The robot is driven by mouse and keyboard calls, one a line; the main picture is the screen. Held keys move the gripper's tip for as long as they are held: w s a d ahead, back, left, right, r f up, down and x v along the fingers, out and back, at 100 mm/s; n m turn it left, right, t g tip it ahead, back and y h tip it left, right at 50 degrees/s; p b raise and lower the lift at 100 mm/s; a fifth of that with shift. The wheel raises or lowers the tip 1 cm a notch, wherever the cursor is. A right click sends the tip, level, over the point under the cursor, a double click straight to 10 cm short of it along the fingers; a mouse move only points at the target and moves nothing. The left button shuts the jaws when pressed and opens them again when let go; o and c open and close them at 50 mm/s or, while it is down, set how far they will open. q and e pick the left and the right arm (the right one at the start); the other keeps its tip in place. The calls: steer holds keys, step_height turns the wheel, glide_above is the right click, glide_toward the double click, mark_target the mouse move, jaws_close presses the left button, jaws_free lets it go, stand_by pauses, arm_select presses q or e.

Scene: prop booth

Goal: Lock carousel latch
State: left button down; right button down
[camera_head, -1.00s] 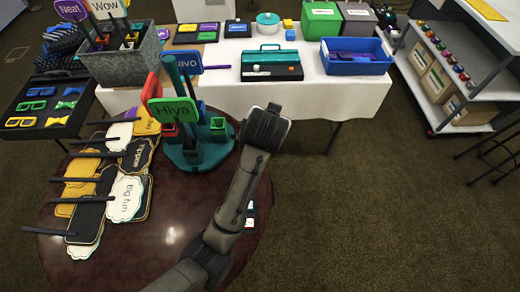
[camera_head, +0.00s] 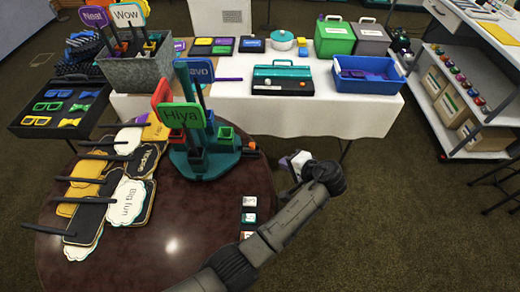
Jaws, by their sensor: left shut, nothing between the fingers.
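The teal carousel (camera_head: 220,163) stands upright on the dark round table (camera_head: 180,215), with red, green and dark cups around its post. A green "Hiya" sign (camera_head: 183,116) and a blue "Bravo" sign (camera_head: 200,70) stand in it. A small knob-like part (camera_head: 252,146) shows at the right edge of its base. It may be the latch, but its setting is too small to tell. My left gripper (camera_head: 290,165) is shut and empty, to the right of the carousel and apart from it, beyond the table's right edge. My right gripper is not in view.
Sign paddles (camera_head: 125,198) lie piled on the table's left side. Small white-labelled blocks (camera_head: 249,217) stand in a row near my left arm. Behind is a white-clothed table (camera_head: 330,115) with a teal toolbox (camera_head: 282,80) and a blue bin (camera_head: 366,77).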

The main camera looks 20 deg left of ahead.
arm_select(q)
steer(key=b, duration=0.4)
glide_toward(254, 148)
steer(key=x, duration=0.3)
steer(key=f+x, duration=0.1)
steer(key=x, duration=0.1)
steer(key=shift+d+f, duration=0.1)
steer(key=shift+f, duration=0.2)
steer(key=shift+w+a+r+b, duration=0.1)
steer(key=shift+w+a+b, duration=0.35)
steer(key=shift+a, duration=0.35)
